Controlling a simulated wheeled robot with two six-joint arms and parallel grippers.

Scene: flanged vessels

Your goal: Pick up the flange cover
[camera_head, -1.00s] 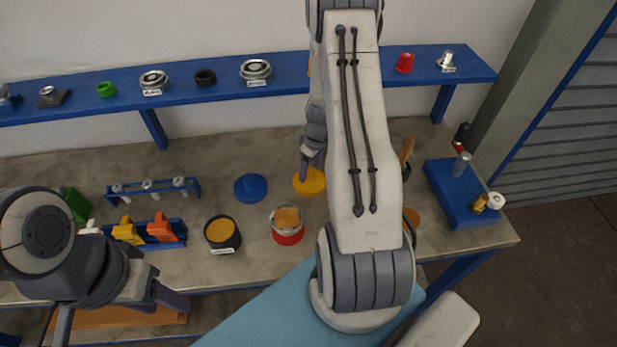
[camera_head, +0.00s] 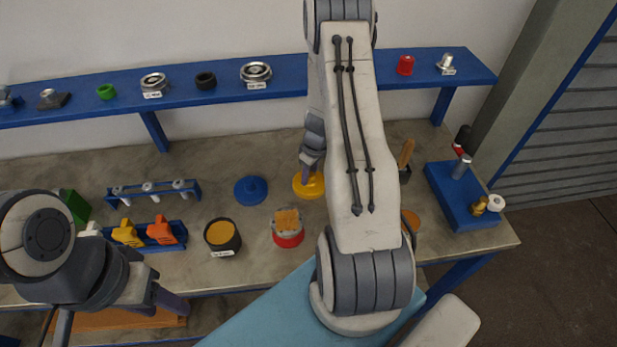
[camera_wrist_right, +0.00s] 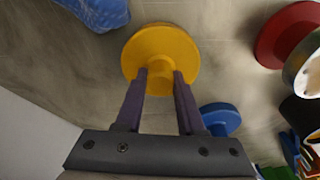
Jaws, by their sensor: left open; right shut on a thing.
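The yellow flange cover (camera_head: 312,190), a round disc with a raised knob, is on the workbench right of the blue flange cover (camera_head: 251,189). My right gripper (camera_head: 308,174) is over the yellow cover, fingers shut on its knob. In the right wrist view the fingertips (camera_wrist_right: 160,75) sit at both sides of the knob, with the yellow disc (camera_wrist_right: 160,45) beyond them and the blue cover (camera_wrist_right: 222,120) lower right. I cannot tell whether the yellow cover touches the bench. My left gripper (camera_head: 165,300) is open and empty near the bench's front edge, partly hidden by its arm.
A red vessel (camera_head: 288,238) and a black vessel (camera_head: 222,237) stand in front of the covers. Orange clamps (camera_head: 128,234) and a blue rack (camera_head: 155,192) are at left. A blue stand (camera_head: 461,205) is at right, and a blue shelf (camera_head: 220,90) runs behind.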

